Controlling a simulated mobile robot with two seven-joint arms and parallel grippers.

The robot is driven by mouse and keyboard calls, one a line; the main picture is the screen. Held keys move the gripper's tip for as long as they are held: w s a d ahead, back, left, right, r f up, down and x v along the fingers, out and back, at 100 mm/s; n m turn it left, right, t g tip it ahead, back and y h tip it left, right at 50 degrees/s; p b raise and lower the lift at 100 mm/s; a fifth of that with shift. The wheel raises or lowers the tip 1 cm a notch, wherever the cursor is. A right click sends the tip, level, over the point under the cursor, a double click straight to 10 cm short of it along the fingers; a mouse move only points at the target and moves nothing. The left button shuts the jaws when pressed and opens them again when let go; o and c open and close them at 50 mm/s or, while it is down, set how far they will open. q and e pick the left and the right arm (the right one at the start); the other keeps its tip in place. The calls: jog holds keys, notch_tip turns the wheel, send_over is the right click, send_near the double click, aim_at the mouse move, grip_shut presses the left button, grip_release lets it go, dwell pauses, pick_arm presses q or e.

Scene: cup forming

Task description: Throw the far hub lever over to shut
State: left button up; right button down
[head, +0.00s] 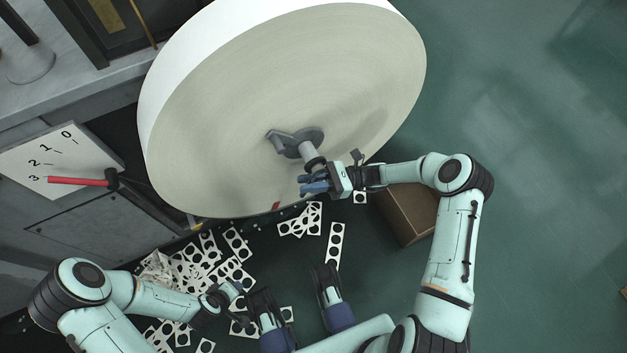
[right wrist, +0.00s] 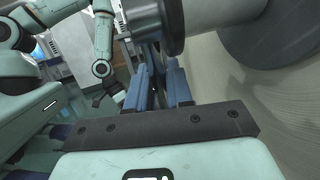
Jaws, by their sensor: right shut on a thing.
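A large pale roll (head: 250,110) fills the upper middle of the head view. At the centre of its face is a grey hub (head: 312,137) with a stub shaft toward me. My right gripper (head: 308,186) is beside the dark shaft end, its blue fingers pointing left. In the right wrist view the fingers (right wrist: 158,92) are closed on a thin dark bar beside the dark collar (right wrist: 155,20). I take this bar to be the hub lever; the fingers hide most of it. My left gripper (head: 228,296) is low over the floor scraps, away from the hub; its jaws are unclear.
Punched white strips (head: 335,245) litter the dark floor below the roll. A brown box (head: 405,215) stands under my right forearm. At left is a 0-to-3 scale plate (head: 50,160) with a red-handled pointer (head: 80,181). The green floor (head: 540,180) at right is clear.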

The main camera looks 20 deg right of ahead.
jog(key=shift+a+y, duration=0.25)
jog(key=shift+y, duration=0.25)
pick_arm(q)
jog(key=shift+a+f, duration=0.2)
jog(key=shift+f, duration=0.3)
pick_arm(e)
jog(key=shift+a+r+m+t+y, duration=0.15)
jog(key=shift+m+t+y, duration=0.15)
jog(key=c, duration=1.1)
grip_release()
jog(key=shift+c, duration=0.2)
pick_arm(q)
jog(key=shift+s+a+f+g+b, duration=0.15)
jog(key=shift+s+f+g+b, duration=0.25)
jog(key=shift+s+f+b, duration=0.5)
pick_arm(e)
jog(key=v, duration=1.3)
